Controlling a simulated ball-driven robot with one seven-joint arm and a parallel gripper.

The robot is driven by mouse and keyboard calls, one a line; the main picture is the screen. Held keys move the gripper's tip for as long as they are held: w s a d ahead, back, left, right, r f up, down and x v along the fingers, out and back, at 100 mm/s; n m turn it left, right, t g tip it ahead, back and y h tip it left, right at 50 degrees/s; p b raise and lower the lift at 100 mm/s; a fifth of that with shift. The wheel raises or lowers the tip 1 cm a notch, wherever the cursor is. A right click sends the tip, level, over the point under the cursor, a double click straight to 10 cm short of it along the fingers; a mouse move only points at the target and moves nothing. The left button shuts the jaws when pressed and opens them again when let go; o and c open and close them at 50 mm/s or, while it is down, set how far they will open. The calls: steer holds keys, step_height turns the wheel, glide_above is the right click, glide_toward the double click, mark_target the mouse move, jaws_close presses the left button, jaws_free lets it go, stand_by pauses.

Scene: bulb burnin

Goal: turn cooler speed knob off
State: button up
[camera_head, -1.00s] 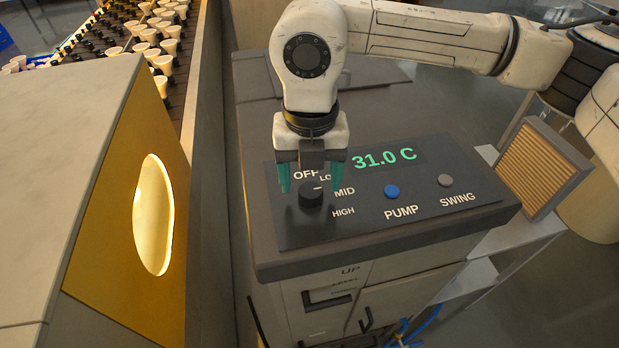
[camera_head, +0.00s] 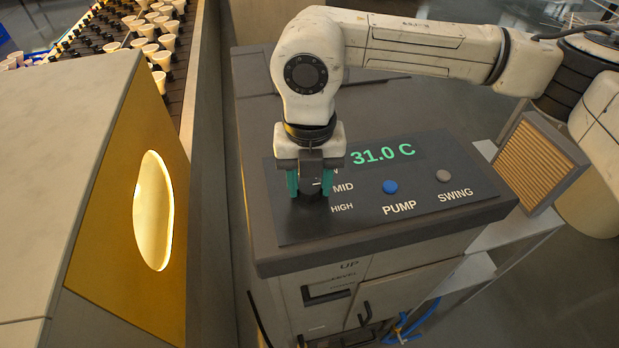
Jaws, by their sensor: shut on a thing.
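The cooler (camera_head: 370,231) stands in the middle with a dark control panel on top. Its round black speed knob (camera_head: 311,191) is at the left of the panel, with MID and HIGH labels to its right. My gripper (camera_head: 309,186) points down over the knob and is shut on it, one teal finger on each side. The gripper hides the OFF label and most of the LOW label. A short white mark shows on the knob between the fingers, on its right side. The display (camera_head: 383,153) reads 31.0 C.
A blue PUMP button (camera_head: 390,187) and a grey SWING button (camera_head: 443,176) sit right of the knob. A slatted filter panel (camera_head: 538,165) stands at the right. A housing with a glowing oval window (camera_head: 153,211) and a conveyor of bulbs (camera_head: 150,50) are at the left.

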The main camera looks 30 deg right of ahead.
steer(key=shift+c, duration=1.1)
steer(key=shift+f+b, duration=0.1)
steer(key=shift+b, duration=0.3)
steer(key=n+b, duration=0.2)
steer(key=b, duration=0.1)
steer(key=shift+f+n, duration=0.2)
steer(key=shift+n, duration=0.2)
steer(key=n+b, duration=0.5)
steer(key=shift+d+r, duration=0.1)
steer(key=shift+r, duration=0.05)
steer(key=n+b, duration=0.2)
steer(key=n, duration=0.3)
steer(key=shift+b, duration=0.35)
steer(key=shift+r+n+b, duration=0.2)
steer(key=shift+n+b, duration=0.5)
steer(key=shift+n, duration=1.8)
steer(key=shift+w, duration=0.1)
